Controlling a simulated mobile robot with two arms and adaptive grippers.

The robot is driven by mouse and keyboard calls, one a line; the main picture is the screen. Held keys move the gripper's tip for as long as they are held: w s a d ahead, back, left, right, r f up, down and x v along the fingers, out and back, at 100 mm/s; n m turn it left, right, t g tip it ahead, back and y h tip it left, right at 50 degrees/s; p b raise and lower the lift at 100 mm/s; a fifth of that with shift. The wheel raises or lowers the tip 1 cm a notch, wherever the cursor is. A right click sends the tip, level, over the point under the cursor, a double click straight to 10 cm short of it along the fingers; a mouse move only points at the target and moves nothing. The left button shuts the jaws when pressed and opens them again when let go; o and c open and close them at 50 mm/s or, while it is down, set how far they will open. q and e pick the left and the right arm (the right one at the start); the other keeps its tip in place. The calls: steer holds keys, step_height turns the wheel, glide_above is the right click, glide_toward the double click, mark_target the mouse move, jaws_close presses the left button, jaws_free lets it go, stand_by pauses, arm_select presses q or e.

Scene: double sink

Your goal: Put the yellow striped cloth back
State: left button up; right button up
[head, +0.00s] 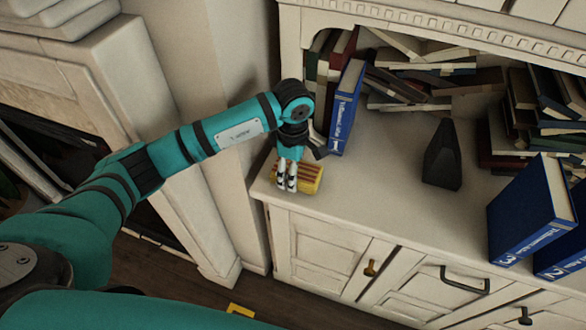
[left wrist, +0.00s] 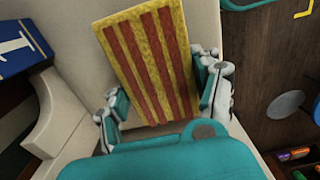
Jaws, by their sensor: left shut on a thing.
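The yellow cloth with red stripes (head: 312,177) is at the front left corner of the white cabinet top, below the blue book marked 1. It looks like a flat, stiff block. My left gripper (head: 287,178) is shut on it. In the left wrist view the cloth (left wrist: 152,60) stands between the two fingers, its striped face toward the camera and its lower end hidden by the gripper. I cannot tell whether the cloth touches the cabinet top. My right gripper is not in view.
Blue book 1 (head: 346,108) stands close behind my left gripper. A dark angular object (head: 442,155) stands mid-surface. Blue books 3 (head: 530,212) and 2 (head: 566,248) stand at the right. Piled books (head: 400,85) fill the back. The cabinet top (head: 385,190) is bare between.

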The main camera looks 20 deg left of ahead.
arm_select(q)
steer(key=o, duration=1)
steer(key=shift+o, duration=0.8)
steer(key=shift+r+p, duration=0.25)
steer(key=shift+p, duration=0.15)
step_height(320, 180, up, 12)
steer(key=p, duration=0.6)
steer(key=shift+f, duration=0.15)
